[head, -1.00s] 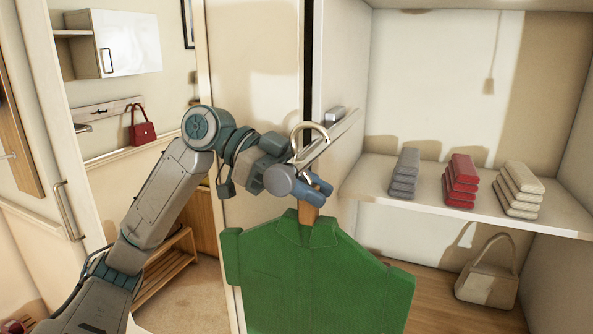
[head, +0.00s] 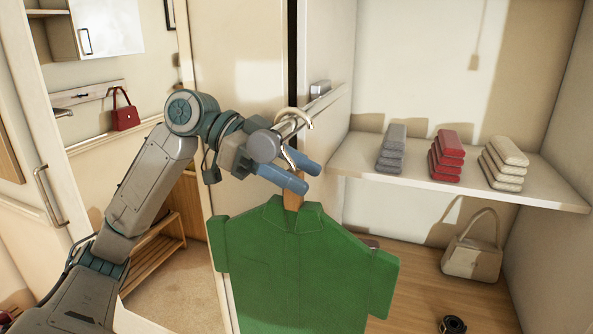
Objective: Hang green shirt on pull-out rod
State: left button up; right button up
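The green shirt (head: 300,260) hangs upright on a wooden hanger, its collar just below my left gripper in the head view. The hanger's pale hook (head: 306,119) loops at the front end of the metal pull-out rod (head: 324,104), and looks to be over it. My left gripper (head: 294,172) is at the hanger's neck. Its two blue fingers are spread apart on either side of the neck, and it looks open. The gripper hides part of the rod's front end and the hook's lower part. My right gripper is not in view.
A shelf (head: 365,165) at the right bears grey, red and beige folded stacks. A beige handbag (head: 472,258) stands on the closet floor below. A closet panel (head: 240,70) stands behind my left arm. A wooden rack (head: 160,250) and red bag (head: 125,116) are at the left.

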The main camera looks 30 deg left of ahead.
pick_arm(q)
jog(key=shift+s+a+r+b, duration=0.1)
jog(key=shift+a+r+b, duration=0.05)
jog(key=shift+a+b, duration=0.45)
jog(key=b+v, duration=0.3)
jog(key=v, duration=0.6)
jog(key=shift+a+r+b, duration=0.2)
jog(key=shift+a+b, duration=0.05)
jog(key=shift+b, duration=0.1)
